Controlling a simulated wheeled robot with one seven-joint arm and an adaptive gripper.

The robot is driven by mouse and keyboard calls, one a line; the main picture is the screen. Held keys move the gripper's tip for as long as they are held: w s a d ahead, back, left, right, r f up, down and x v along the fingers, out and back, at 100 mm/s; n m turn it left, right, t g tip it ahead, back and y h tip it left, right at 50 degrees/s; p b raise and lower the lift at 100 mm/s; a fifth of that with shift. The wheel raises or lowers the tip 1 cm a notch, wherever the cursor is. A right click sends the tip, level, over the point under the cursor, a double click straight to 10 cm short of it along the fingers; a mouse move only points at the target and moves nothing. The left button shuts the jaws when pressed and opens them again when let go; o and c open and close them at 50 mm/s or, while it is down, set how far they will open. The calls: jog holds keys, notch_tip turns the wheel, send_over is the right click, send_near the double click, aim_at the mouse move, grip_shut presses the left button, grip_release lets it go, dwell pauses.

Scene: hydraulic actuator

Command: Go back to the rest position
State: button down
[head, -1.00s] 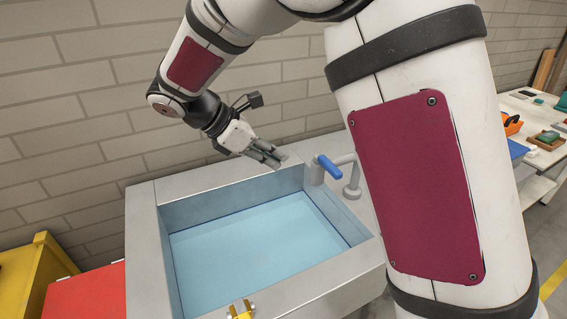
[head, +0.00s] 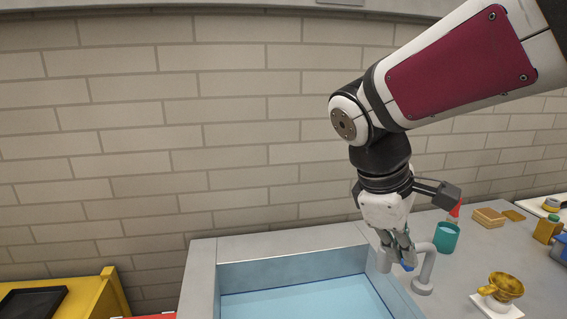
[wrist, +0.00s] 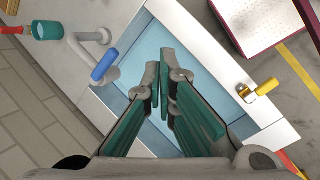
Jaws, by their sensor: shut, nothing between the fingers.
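My gripper (head: 399,248) hangs pointing down in the head view, in front of the grey faucet (head: 426,268) at the sink's back right corner. In the wrist view my gripper (wrist: 164,84) shows its green-padded fingers closed together and empty, over the light-blue basin of the sink (wrist: 150,22). The faucet (wrist: 95,38) with its blue handle (wrist: 104,66) lies to the left of the fingers there, apart from them. In the head view the handle is mostly hidden behind the fingers.
A teal cup (head: 445,238), a gold part on a white block (head: 502,288) and wooden blocks (head: 489,217) stand on the counter at right. A yellow bin (head: 100,290) is at lower left. A brass valve with a yellow handle (wrist: 266,87) is on the sink's rim. The brick wall is behind.

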jog(key=s+m+t+y, duration=0.4)
jog(key=s+m, duration=0.6)
jog(key=s, duration=0.2)
jog(key=shift+d+r, duration=0.25)
jog(key=shift+r, duration=0.1)
jog(key=shift+s+d, duration=0.1)
dwell(0.4)
